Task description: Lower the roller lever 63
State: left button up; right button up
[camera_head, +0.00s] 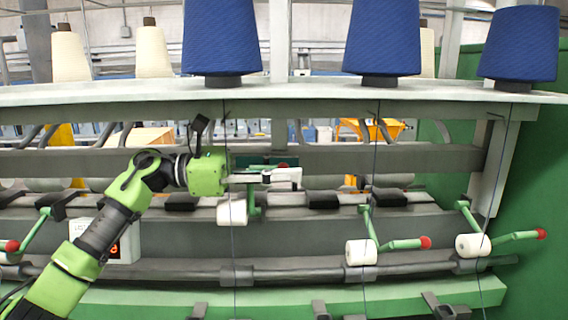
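My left arm comes in from the lower left, and its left gripper (268,178) is level at the middle spindle. A green lever (254,205) stands roughly upright there, beside a white yarn roll (232,213). Whether the fingers touch or grip the lever cannot be told. No number 63 is readable; a white display panel (128,246) with red digits is partly covered by my arm. My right gripper is not in view.
Other levers with red knobs are at the far left (12,246), right of middle (425,242) and far right (541,234). Large blue yarn cones (222,38) stand on the shelf (300,93) above. Thin threads hang down in front of the frame.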

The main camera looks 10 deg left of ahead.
pick_arm(q)
grip_shut()
jog(key=s+f+m+b, duration=0.3)
jog(key=f+b, duration=0.3)
jog(key=b, duration=0.5)
jog(key=s+d+f+m+b, duration=0.1)
jog(key=s+f+m+b, duration=0.3)
jog(key=b, duration=0.8)
notch_tip(320, 180, down, 3)
jog(key=shift+s+d+r, duration=0.2)
jog(key=shift+s+d, duration=0.05)
jog(key=shift+d, duration=0.05)
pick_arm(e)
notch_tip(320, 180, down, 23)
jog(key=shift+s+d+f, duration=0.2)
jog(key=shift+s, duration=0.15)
pick_arm(q)
jog(key=shift+f, duration=0.1)
grip_release()
